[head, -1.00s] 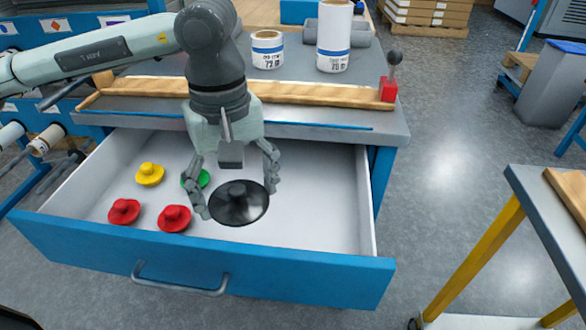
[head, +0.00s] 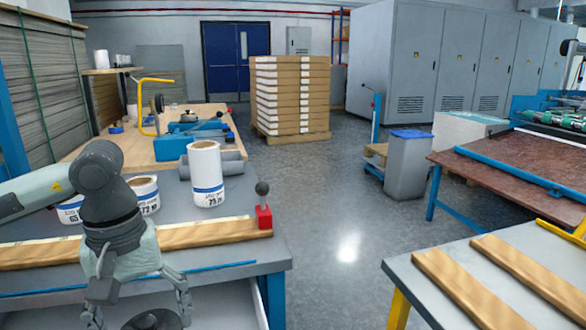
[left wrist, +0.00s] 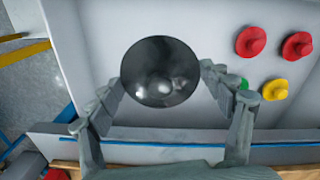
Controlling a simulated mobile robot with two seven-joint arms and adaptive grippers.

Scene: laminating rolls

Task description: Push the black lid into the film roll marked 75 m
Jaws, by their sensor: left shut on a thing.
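My left gripper (head: 138,305) is shut on the round black lid (head: 153,321), seen at the bottom edge of the head view. In the left wrist view the lid (left wrist: 160,72) sits between the two fingertips, above the light drawer floor. Three white film rolls with blue bands stand on the grey table: a tall one (head: 206,172), a short one (head: 146,193) and another short one (head: 70,210) at the left. My arm partly hides the short ones. Their printed numbers are too small to read surely. My right gripper is not in view.
Red lids (left wrist: 250,41) and a yellow lid (left wrist: 275,90) lie in the drawer, with a green lid (left wrist: 243,84) partly behind a finger. A wooden strip (head: 200,235) and a red block with a black-knobbed lever (head: 264,215) lie between the drawer and rolls.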

